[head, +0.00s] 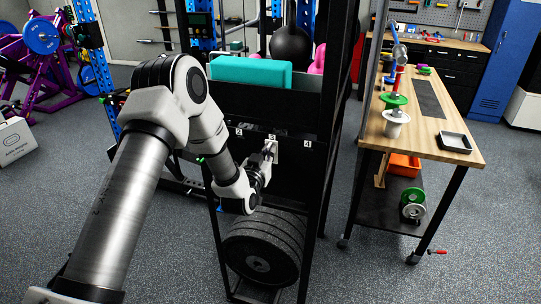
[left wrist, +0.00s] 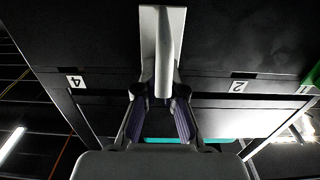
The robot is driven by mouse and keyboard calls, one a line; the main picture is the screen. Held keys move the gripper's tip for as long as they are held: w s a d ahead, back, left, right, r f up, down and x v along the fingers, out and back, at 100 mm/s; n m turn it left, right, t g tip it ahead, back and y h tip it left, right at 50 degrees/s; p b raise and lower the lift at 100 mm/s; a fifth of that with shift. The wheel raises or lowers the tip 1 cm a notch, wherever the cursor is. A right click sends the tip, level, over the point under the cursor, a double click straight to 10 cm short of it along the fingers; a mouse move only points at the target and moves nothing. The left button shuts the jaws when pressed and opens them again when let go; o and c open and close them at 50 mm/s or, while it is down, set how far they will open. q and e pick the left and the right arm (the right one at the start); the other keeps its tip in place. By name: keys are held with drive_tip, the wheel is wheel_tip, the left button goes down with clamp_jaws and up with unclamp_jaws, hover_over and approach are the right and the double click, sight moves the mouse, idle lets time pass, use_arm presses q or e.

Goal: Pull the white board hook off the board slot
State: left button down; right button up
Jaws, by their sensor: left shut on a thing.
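The white board hook (head: 270,147) is at the black board (head: 297,172), by the number 3 label. In the left wrist view the hook (left wrist: 163,35) shows as a pale plate with a bar towards me, between the labels 4 and 2. My left gripper (head: 264,164) is shut on the hook; in the left wrist view its fingers (left wrist: 161,92) are on both sides of the bar. The hook's plate lies against or very close to the board; whether it is seated in its slot is hidden. My right gripper is not in view.
Weight plates (head: 262,250) stand below.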

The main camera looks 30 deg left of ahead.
use_arm(q)
drive_tip(key=shift+v, duration=2.45)
